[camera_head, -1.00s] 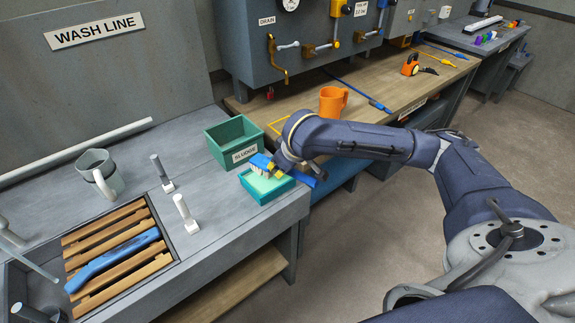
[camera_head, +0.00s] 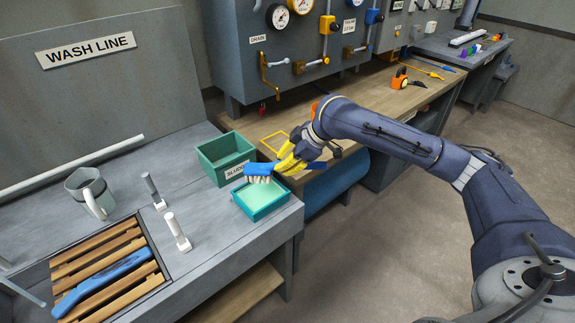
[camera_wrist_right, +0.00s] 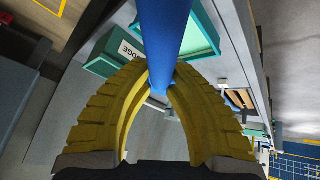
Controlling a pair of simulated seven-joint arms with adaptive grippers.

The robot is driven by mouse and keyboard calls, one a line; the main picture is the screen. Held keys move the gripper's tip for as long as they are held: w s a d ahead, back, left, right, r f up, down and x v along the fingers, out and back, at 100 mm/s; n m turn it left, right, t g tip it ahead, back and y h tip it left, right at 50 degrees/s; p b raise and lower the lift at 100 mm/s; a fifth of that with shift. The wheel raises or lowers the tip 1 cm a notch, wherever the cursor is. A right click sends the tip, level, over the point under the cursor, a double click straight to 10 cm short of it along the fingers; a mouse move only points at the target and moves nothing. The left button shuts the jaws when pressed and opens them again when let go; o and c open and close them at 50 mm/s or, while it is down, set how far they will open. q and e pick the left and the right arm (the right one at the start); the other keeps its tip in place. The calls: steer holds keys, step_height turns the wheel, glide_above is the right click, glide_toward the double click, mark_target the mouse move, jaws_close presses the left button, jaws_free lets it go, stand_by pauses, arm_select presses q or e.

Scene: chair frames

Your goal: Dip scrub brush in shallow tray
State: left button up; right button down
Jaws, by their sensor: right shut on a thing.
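The scrub brush (camera_head: 260,170) has a blue body and white bristles that face down. My right gripper (camera_head: 287,162), with yellow fingers, is shut on its blue handle. In the right wrist view the handle (camera_wrist_right: 165,30) runs between the yellow fingers (camera_wrist_right: 163,80). The shallow tray (camera_head: 284,206) is teal with pale green contents. It stands at the counter's front corner. The bristles are over the tray's far side and look just above the contents; any contact there cannot be told. Part of the tray (camera_wrist_right: 207,35) shows behind the handle in the wrist view. My left gripper is out of view.
A green box labelled SLUDGE (camera_head: 222,150) stands right behind the tray. A grey mug (camera_head: 90,192), two upright white-topped posts (camera_head: 177,230) and a wooden rack (camera_head: 115,255) holding a blue item (camera_head: 98,285) are to the left. A wooden bench (camera_head: 350,118) lies behind.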

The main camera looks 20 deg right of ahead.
mark_target(283, 187)
steer(key=shift+f, duration=4.8)
steer(key=shift+s+a, duration=0.15)
steer(key=shift+a, duration=0.3)
steer(key=shift+d, duration=0.45)
steer(key=shift+a, duration=0.2)
steer(key=shift+a, duration=0.25)
steer(key=shift+r, duration=3.8)
